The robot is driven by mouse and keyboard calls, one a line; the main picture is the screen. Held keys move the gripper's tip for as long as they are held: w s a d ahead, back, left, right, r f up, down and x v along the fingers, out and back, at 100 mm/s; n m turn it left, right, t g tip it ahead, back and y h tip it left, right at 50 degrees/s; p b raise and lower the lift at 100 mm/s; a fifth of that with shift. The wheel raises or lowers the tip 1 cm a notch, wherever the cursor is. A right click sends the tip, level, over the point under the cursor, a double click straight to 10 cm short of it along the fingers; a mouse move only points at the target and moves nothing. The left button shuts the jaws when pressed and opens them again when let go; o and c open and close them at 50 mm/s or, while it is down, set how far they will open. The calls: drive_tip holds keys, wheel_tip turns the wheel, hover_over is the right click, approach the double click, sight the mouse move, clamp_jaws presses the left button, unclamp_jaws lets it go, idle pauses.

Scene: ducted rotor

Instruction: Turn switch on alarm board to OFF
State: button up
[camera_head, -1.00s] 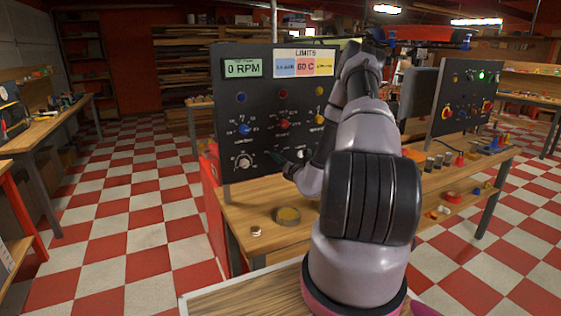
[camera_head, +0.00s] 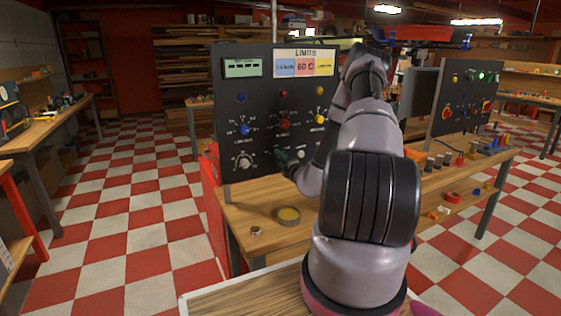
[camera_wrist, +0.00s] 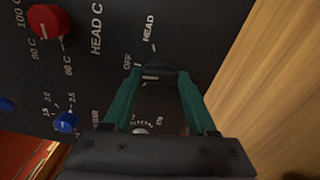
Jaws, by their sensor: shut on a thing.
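The dark upright board (camera_head: 262,110) with a LIMITS heading stands left of my arm. In the wrist view, a small black switch knob (camera_wrist: 157,76) on this board (camera_wrist: 190,30) sits between the green fingertips of my gripper (camera_wrist: 160,78). The gripper is shut on the knob. OFF and HEAD labels are printed beside it. A pale line shows near the knob, but I cannot clearly tell its pointing direction. In the head view, my gripper (camera_head: 284,155) is at the board's lower right, and the knob is hidden behind it.
A red knob (camera_wrist: 48,20) and a blue knob (camera_wrist: 66,122) are nearby on the board. A white-marked dial (camera_head: 244,162) is lower left. The wooden bench (camera_head: 262,205) below holds a yellow-filled round tin (camera_head: 288,215) and a small cap (camera_head: 257,231).

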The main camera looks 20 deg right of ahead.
drive_tip(key=shift+d+m, duration=0.1)
drive_tip(key=shift+m, duration=0.8)
drive_tip(key=o, duration=1.4)
drive_tip(key=shift+c, duration=0.2)
drive_tip(key=shift+s, duration=0.1)
drive_tip(key=s, duration=1)
drive_tip(key=shift+s+d, duration=0.15)
drive_tip(key=shift+s, duration=0.2)
